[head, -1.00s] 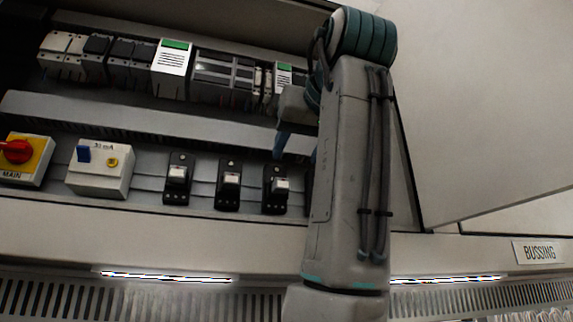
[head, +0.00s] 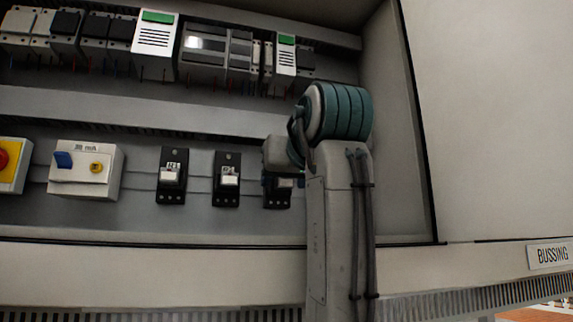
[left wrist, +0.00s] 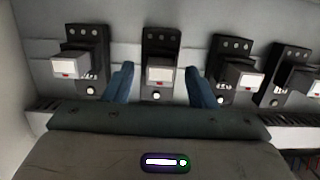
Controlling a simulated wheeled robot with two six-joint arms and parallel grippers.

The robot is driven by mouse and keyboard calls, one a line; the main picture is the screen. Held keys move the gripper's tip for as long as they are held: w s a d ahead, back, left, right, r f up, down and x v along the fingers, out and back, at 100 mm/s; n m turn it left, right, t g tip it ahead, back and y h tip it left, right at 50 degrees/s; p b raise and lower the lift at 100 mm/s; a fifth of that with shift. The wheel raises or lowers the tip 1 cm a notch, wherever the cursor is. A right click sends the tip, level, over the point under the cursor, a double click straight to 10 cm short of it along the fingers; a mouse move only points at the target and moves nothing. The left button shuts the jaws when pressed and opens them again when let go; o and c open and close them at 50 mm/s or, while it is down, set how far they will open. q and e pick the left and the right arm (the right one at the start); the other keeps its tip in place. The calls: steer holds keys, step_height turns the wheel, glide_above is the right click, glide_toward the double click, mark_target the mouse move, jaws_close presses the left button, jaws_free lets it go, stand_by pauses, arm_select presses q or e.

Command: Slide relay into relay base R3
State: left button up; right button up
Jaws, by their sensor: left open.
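Black relay bases carrying relays with pale faces stand in a row on the lower rail; in the head view, the left one (head: 171,190) and the middle one (head: 226,192) show clearly. A third base (head: 276,197) is partly covered by my left arm. Their small labels cannot be read surely, so I cannot tell which is R3. In the left wrist view, my left gripper (left wrist: 159,70) is open, its blue fingers either side of a relay (left wrist: 159,74) on a black base (left wrist: 161,44). Contact cannot be seen. My right gripper is not in view.
The cabinet side wall (head: 395,130) is at right. Neighbouring relays (left wrist: 238,74) stand close beside the fingers.

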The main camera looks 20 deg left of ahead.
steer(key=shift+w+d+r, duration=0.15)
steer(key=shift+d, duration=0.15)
arm_select(q)
jaws_close()
steer(key=shift+w, duration=0.1)
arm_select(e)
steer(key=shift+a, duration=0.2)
arm_select(q)
steer(key=shift+a, duration=0.1)
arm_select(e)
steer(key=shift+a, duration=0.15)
arm_select(q)
steer(key=shift+r, duration=0.1)
steer(key=shift+c, duration=1.2)
jaws_free()
steer(key=shift+w, duration=0.1)
steer(key=shift+o, duration=1.1)
steer(key=shift+w+a, duration=0.1)
steer(key=shift+w, duration=0.05)
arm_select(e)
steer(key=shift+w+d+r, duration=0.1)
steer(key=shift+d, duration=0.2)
